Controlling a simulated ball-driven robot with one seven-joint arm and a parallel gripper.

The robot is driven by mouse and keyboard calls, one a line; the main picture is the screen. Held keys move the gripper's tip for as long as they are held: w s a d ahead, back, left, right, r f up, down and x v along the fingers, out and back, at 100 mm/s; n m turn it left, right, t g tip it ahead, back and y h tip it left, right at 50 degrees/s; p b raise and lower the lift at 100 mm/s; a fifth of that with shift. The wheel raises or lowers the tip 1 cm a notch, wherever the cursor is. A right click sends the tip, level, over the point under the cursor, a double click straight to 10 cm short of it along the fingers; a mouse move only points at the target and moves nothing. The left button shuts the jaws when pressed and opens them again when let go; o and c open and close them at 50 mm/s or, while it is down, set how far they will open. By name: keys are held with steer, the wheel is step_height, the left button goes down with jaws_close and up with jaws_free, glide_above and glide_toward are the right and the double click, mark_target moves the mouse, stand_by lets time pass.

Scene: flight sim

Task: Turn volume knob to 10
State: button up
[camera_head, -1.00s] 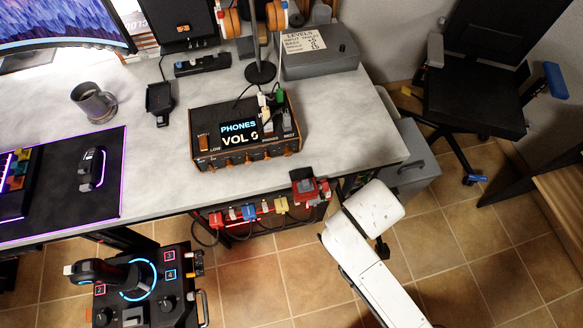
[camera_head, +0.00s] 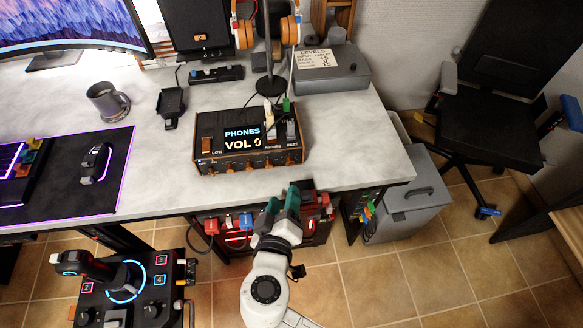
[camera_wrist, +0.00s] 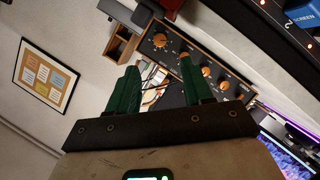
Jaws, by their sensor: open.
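The audio box (camera_head: 248,141) with orange trim sits near the front edge of the desk. Its screen reads "PHONES VOL 0". A row of orange knobs (camera_head: 248,164) runs along its front face. My gripper (camera_head: 285,200) is in front of the desk edge, to the lower right of the box, apart from it. In the wrist view my gripper (camera_wrist: 160,85) shows two green fingers, spread and empty. Beyond them the box's front panel (camera_wrist: 190,60) shows several orange knobs, tilted in the picture. I cannot tell which knob is the volume knob.
A headphone stand (camera_head: 271,80) and a grey case (camera_head: 331,75) with a "LEVELS" note stand behind the box. A mug (camera_head: 108,101) and a mouse (camera_head: 96,162) are to the left. Cables and red gear hang under the desk edge. A joystick panel (camera_head: 125,285) stands lower left.

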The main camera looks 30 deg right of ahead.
mark_target(290, 165)
steer(key=x, duration=1)
steer(key=shift+w+d+f+p, duration=0.1)
steer(key=shift+w+d+p, duration=0.1)
steer(key=shift+w+p, duration=0.2)
steer(key=shift+c, duration=0.3)
jaws_close()
